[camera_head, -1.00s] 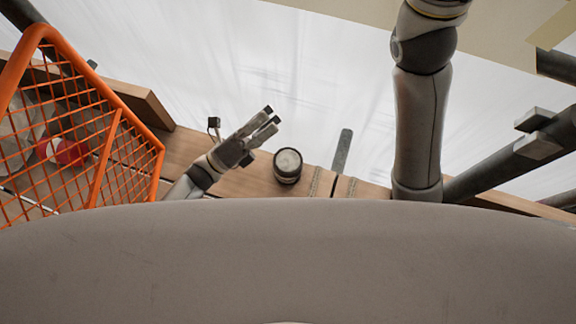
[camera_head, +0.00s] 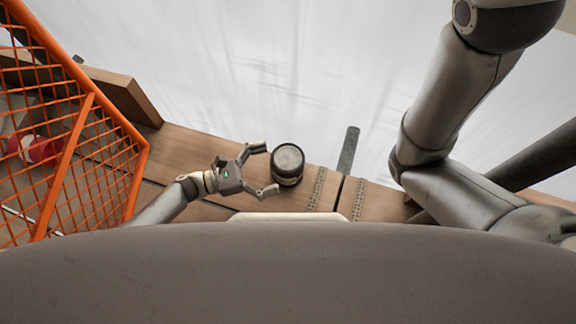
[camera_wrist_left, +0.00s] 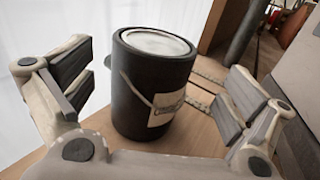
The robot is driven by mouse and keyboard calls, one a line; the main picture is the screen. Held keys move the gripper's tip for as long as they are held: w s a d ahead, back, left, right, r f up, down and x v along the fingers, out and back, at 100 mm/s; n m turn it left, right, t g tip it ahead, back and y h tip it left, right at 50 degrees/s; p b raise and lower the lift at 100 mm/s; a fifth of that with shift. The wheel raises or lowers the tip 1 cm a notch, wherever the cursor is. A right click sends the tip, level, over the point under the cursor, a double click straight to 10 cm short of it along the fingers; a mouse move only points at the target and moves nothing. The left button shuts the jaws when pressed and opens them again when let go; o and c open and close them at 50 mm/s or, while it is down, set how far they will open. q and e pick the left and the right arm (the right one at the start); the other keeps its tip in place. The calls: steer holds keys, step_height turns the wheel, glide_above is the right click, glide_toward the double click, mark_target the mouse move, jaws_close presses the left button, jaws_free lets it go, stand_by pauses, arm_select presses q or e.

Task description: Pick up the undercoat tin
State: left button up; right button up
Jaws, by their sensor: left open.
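The undercoat tin (camera_head: 287,163) is a dark, round can with a pale grey lid and stands upright on the wooden boards. In the left wrist view the tin (camera_wrist_left: 146,95) shows a light label and a thin wire handle on its side. My left gripper (camera_head: 263,169) is open, just to the left of the tin in the head view, with its fingers pointing towards it. In the left wrist view the tin stands between the spread fingers, nearer the left one, and nothing is gripped. My right gripper is not in view; only my right arm shows at the right.
An orange mesh barrier (camera_head: 75,135) stands at the left, with a red and white object (camera_head: 36,149) behind it. A flat grey bar (camera_head: 348,150) and rope-like strips (camera_head: 317,188) lie right of the tin. White sheeting (camera_head: 250,70) hangs beyond the boards' edge.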

mark_target(288, 159)
arm_select(q)
steer(key=b+x, duration=0.1)
steer(key=x, duration=0.1)
steer(key=b+x, duration=0.1)
steer(key=x, duration=0.1)
steer(key=shift+w+d, duration=0.1)
steer(key=shift+w, duration=0.25)
steer(key=shift+w+d+r, duration=0.1)
steer(key=shift+w+d, duration=0.05)
steer(key=shift+d, duration=0.35)
steer(key=c, duration=1.3)
steer(key=shift+r, duration=0.1)
steer(key=shift+c, duration=0.6)
